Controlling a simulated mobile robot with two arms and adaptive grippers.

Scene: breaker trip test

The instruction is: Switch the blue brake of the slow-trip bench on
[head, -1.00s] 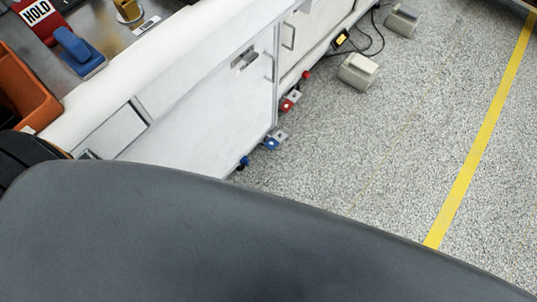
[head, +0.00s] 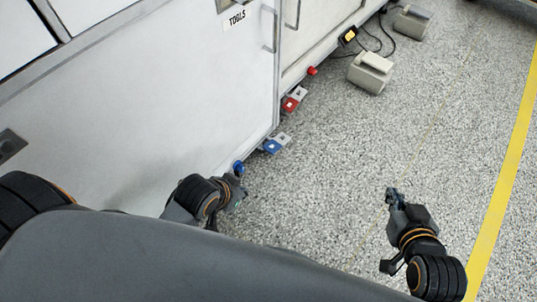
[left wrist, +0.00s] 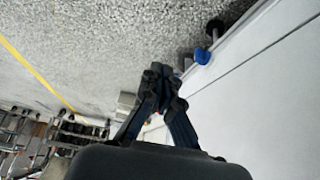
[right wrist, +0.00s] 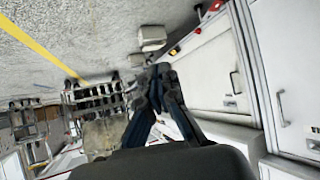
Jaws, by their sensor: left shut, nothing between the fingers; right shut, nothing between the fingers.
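A blue knob (head: 238,167) sticks out at the foot of the white cabinet in the head view. A blue pedal (head: 271,146) with a pale plate lies on the floor edge a little further along. I cannot tell from the frames which is the slow-trip bench's brake. My left gripper (head: 240,188) is shut and empty, close to the blue knob; whether they touch is unclear. In the left wrist view, the shut fingers (left wrist: 158,72) are left of a blue part (left wrist: 203,56). My right gripper (head: 392,193) is shut and empty over open floor, also seen in the right wrist view (right wrist: 158,72).
A red pedal (head: 291,103) and red knob (head: 312,71) sit further along the cabinet foot. Beige boxes (head: 370,72) and black cables lie beyond. Speckled floor with a yellow line (head: 508,190) is clear at the right. Cabinet door handles (head: 298,14) protrude.

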